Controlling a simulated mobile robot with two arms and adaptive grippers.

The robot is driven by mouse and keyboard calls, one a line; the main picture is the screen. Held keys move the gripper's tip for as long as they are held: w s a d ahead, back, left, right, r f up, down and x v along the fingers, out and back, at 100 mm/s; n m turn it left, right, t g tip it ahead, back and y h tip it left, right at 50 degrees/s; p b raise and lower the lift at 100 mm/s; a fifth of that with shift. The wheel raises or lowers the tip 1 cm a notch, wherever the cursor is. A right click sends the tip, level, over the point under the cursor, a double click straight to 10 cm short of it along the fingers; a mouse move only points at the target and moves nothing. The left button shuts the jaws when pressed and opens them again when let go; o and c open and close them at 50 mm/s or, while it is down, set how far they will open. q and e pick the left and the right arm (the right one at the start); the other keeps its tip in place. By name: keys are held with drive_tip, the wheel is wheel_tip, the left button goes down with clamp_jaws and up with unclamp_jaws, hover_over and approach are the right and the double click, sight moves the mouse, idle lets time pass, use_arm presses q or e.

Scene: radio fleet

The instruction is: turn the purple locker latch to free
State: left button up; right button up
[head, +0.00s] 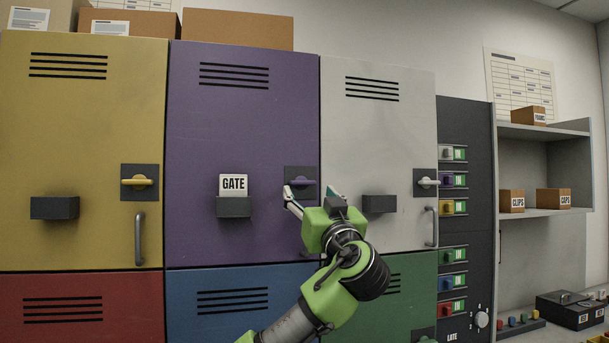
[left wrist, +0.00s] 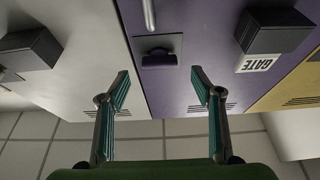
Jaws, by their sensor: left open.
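The purple locker (head: 235,110) has a dark latch plate (head: 291,173) near its right edge, with a purple latch (head: 303,182) lying about level. My left gripper (head: 309,192) is open and empty in front of the plate, fingers spread to either side just below the latch. In the left wrist view, which is upside down, the latch (left wrist: 158,60) shows dark between and beyond the open fingers (left wrist: 160,85); no contact is visible. The purple door's handle below is hidden by my gripper in the head view; a grey bar (left wrist: 149,14) shows in the wrist view. My right gripper is not in view.
A holder with a GATE card (head: 233,185) sticks out left of the latch. Yellow (head: 85,110) and white (head: 375,130) lockers flank the purple one, each with a latch, handle and dark holder. A switch panel (head: 468,130) and shelves (head: 545,212) stand at right.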

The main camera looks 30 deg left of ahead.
sight(304, 184)
use_arm(q)
drive_tip(key=p+x, duration=0.2)
drive_tip(key=x, duration=0.2)
drive_tip(key=shift+w+a+r, duration=0.15)
drive_tip(key=shift+a+r, duration=0.05)
drive_tip(key=shift+r, duration=0.05)
drive_tip(key=shift+w+a+r, duration=0.1)
drive_tip(key=shift+w+a, duration=0.3)
drive_tip(key=c, duration=1.1)
